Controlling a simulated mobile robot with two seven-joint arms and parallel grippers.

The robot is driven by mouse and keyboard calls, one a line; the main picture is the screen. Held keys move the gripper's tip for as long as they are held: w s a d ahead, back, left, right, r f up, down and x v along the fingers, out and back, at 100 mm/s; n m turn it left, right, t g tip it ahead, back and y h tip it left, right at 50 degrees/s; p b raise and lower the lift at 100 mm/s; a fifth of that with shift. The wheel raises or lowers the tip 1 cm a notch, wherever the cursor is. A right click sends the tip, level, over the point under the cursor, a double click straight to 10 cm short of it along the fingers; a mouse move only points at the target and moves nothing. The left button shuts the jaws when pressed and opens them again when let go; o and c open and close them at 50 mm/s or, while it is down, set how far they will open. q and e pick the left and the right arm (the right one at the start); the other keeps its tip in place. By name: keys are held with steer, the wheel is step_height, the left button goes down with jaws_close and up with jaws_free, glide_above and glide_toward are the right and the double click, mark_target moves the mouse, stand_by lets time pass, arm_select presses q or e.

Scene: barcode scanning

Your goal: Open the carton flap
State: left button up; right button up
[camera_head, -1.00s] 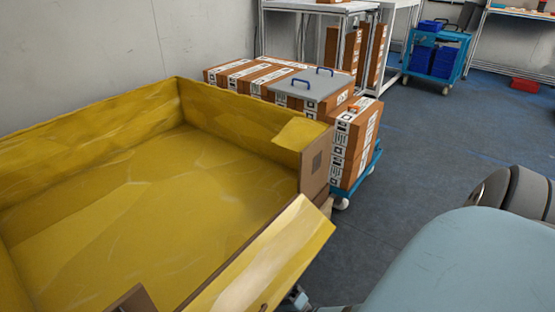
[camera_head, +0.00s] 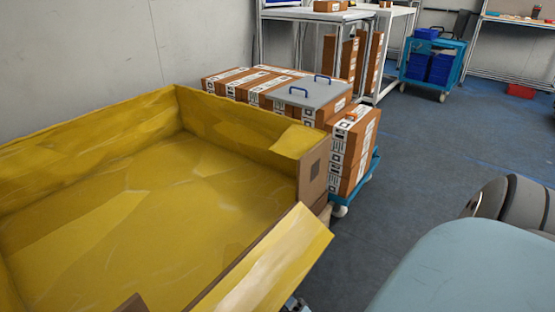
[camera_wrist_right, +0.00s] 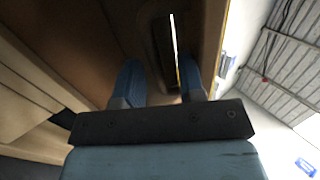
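A large open carton (camera_head: 315,172) with a yellow inside fills the left of the head view. Its near-right flap (camera_head: 270,268) leans outward, yellow side up. A small corner flap (camera_head: 298,141) lies folded at the far right corner. In the right wrist view, my right gripper (camera_wrist_right: 161,62) has its two blue fingers apart, close to a brown cardboard wall (camera_wrist_right: 95,40) with a long slot (camera_wrist_right: 162,40). Whether the fingertips touch the cardboard cannot be told. My left gripper is out of view.
Metal shelves and another blue cart (camera_head: 434,64) stand farther back. The floor (camera_head: 430,165) at right is open.

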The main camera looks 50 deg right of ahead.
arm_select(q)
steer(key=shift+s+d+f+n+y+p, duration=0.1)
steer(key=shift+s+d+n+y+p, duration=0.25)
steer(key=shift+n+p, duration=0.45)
arm_select(e)
steer(key=s, duration=1.3)
steer(key=shift+d+f, duration=0.3)
steer(key=shift+d, duration=0.15)
steer(key=shift+w, duration=0.1)
